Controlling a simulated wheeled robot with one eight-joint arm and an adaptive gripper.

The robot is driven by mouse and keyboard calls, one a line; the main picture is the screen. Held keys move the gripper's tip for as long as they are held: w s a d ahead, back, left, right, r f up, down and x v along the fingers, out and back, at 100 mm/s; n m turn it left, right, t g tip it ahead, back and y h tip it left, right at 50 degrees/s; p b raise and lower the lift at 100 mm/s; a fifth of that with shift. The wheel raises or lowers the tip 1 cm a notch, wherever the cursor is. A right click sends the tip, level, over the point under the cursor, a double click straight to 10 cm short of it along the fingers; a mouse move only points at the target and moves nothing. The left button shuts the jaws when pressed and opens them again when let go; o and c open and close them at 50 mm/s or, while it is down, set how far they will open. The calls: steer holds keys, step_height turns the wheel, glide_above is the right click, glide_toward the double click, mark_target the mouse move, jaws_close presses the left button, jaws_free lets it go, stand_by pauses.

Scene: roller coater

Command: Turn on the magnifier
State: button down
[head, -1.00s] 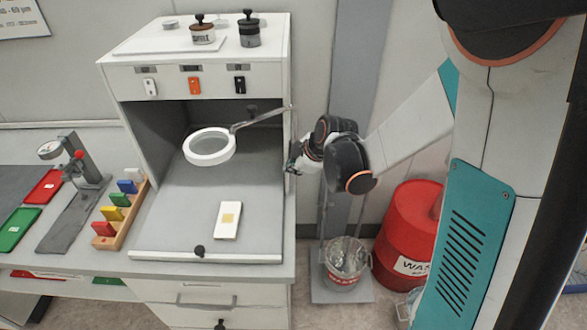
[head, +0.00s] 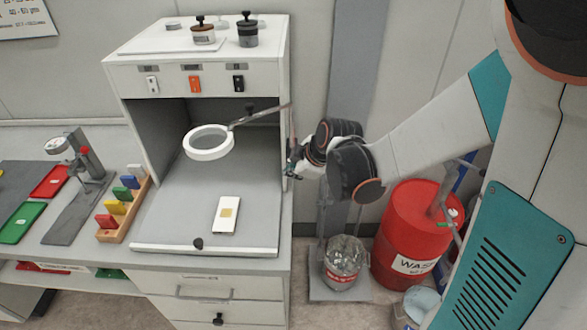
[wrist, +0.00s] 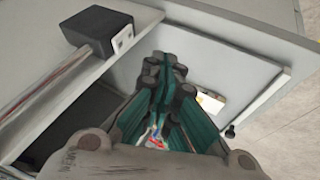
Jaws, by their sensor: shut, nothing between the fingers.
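The magnifier (head: 209,154) is a white ring lens on a thin jointed arm inside the open-fronted cabinet in the head view. Its arm runs up to the cabinet's right side. My gripper (head: 291,160) is just at the cabinet's right front edge, right of the ring and apart from it. In the wrist view my gripper (wrist: 168,66) has its fingers together and empty. A dark block (wrist: 95,29) with a small pale switch-like plate (wrist: 123,38) is up and left of the fingers, on a grey bar; I cannot tell whether it belongs to the magnifier.
White, orange (head: 195,84) and black switches line the cabinet's front panel. A white card (head: 227,214) lies on the cabinet floor. A wooden rack (head: 128,211) with coloured blocks stands to the left.

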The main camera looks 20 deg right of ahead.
steer(key=p+v, duration=0.1)
steer(key=v, duration=0.6)
steer(key=shift+s+a+f+p, duration=0.2)
steer(key=shift+s+f+p, duration=0.05)
steer(key=shift+s+p, duration=0.1)
steer(key=shift+s, duration=0.1)
steer(key=s+m+h+b, duration=0.2)
steer(key=s+m+b, duration=0.6)
steer(key=s+m, duration=0.5)
steer(key=shift+s+d+r, duration=0.2)
steer(key=shift+s, duration=1.4)
